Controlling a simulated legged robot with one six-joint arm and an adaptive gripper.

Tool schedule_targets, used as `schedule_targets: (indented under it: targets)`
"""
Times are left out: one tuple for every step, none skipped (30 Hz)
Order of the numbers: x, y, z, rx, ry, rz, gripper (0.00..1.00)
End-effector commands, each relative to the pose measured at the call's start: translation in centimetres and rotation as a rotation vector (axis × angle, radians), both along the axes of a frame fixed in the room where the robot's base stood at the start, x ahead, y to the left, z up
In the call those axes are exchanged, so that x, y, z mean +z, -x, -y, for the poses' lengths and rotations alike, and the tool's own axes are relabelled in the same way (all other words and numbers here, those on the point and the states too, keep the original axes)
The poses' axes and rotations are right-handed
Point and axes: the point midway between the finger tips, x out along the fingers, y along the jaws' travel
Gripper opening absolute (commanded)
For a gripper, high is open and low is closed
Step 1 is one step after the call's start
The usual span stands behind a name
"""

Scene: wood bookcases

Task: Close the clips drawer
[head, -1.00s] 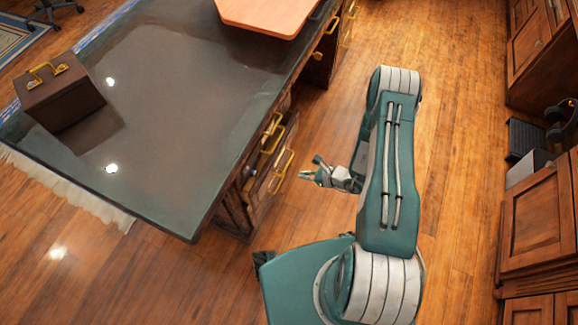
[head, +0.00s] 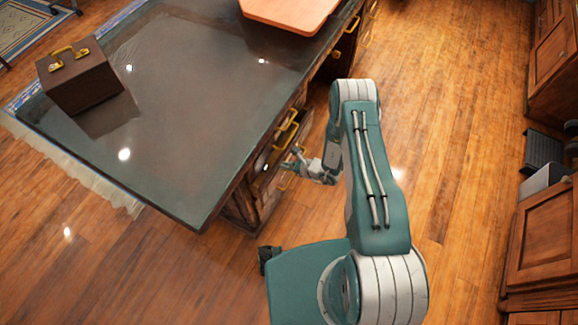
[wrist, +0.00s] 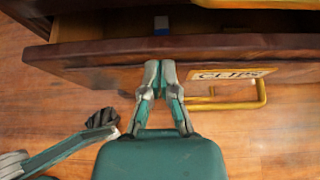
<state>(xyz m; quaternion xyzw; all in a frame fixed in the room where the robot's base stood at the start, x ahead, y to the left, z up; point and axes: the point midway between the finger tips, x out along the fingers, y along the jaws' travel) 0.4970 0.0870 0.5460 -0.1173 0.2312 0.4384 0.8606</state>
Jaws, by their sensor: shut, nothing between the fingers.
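The clips drawer is wooden and stands partly open. In the wrist view its front (wrist: 95,63) crosses the picture, with a pale label (wrist: 232,73) reading "CLIPS" and a brass handle (wrist: 263,92). A dark gap shows behind the front's top edge, with a small blue item (wrist: 161,25) inside. My gripper (wrist: 160,68) is shut and empty. Its fingertips are at the drawer front, left of the label and handle; whether they touch it I cannot tell. In the head view my gripper (head: 287,165) is beside the desk's drawers, and my gripper partly hides the drawer.
The dark-topped desk (head: 190,95) overhangs the drawers. A brown case (head: 82,85) and an orange board (head: 290,12) rest on it. Other brass-handled drawers line its side. Wooden cabinets (head: 545,240) stand at the right, with open wood floor (head: 460,130) between.

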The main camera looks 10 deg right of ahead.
Motion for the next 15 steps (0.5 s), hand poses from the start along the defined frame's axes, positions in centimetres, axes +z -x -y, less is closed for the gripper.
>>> schedule_targets:
  targets:
    - [0.0,0.0,0.0,0.0,0.0,0.0,0.0]
    - [0.0,0.0,0.0,0.0,0.0,0.0,0.0]
    - [0.0,0.0,0.0,0.0,0.0,0.0,0.0]
    - [0.0,0.0,0.0,0.0,0.0,0.0,0.0]
    - [0.0,-0.1,-0.1,0.001,0.0,0.0,0.0]
    - [0.0,-0.3,-0.4,0.002,0.001,0.002,0.0]
    - [0.0,-0.6,-0.8,0.004,0.002,0.003,0.0]
    - [0.0,-0.9,-1.2,0.005,0.003,0.003,0.0]
    - [0.0,-1.3,-1.7,0.006,0.003,0.002,0.0]
    - [0.0,-1.6,-2.2,0.006,0.003,0.002,0.0]
    - [0.0,-1.9,-2.6,0.005,0.002,0.003,0.0]
    - [0.0,-2.2,-3.1,0.004,0.002,0.003,0.0]
    - [0.0,-2.4,-3.4,0.004,0.001,0.002,0.0]
    - [0.0,-2.6,-3.6,0.002,0.001,0.002,0.0]
    - [0.0,-2.8,-3.8,0.002,0.001,0.002,0.0]
